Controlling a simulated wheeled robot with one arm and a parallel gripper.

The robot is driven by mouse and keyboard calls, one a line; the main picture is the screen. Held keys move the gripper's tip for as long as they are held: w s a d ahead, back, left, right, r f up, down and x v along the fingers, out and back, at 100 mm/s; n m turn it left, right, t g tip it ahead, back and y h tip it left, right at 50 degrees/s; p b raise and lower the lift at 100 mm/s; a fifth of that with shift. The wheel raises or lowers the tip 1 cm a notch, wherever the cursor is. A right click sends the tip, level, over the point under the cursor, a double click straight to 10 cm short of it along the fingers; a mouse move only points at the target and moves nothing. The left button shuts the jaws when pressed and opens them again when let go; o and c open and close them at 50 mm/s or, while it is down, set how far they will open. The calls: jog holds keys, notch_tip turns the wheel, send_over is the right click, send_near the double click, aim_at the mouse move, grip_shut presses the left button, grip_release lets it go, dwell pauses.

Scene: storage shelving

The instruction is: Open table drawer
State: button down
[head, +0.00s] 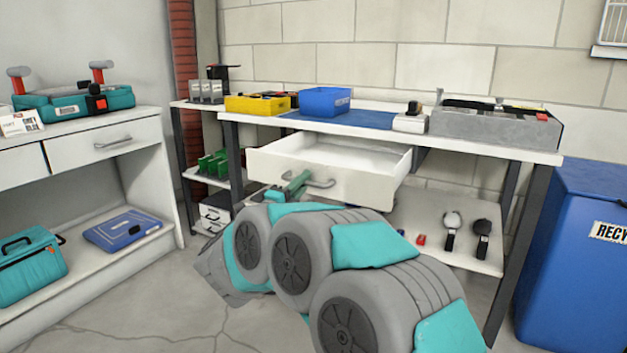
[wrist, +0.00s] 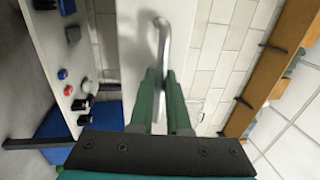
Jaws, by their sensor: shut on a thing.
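The table drawer (head: 335,173) is white and stands pulled out from under the table (head: 480,148), with its empty inside showing in the head view. Its curved metal handle (head: 318,183) is on the front face. My gripper (head: 296,186) is at the left part of the handle, shut on it. In the wrist view the green fingers of my gripper (wrist: 160,95) close around the handle (wrist: 163,45), in front of the white drawer front (wrist: 137,60). My arm hides part of the floor and lower shelf in the head view.
A blue bin (head: 325,101), a yellow box (head: 258,104) and a grey tray (head: 490,126) stand on the tabletop. A blue recycling bin (head: 585,260) stands at right. A white cabinet (head: 150,165) with drawers is at left. Bare floor (head: 150,310) shows between cabinet and arm.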

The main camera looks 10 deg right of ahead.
jog(key=shift+v, duration=1.35)
jog(key=shift+r, duration=0.15)
jog(key=c, duration=1.2)
grip_release()
jog(key=shift+o, duration=0.2)
jog(key=v, duration=0.7)
jog(key=shift+s+a, duration=0.2)
jog(key=shift+s, duration=0.15)
jog(key=shift+w, duration=0.1)
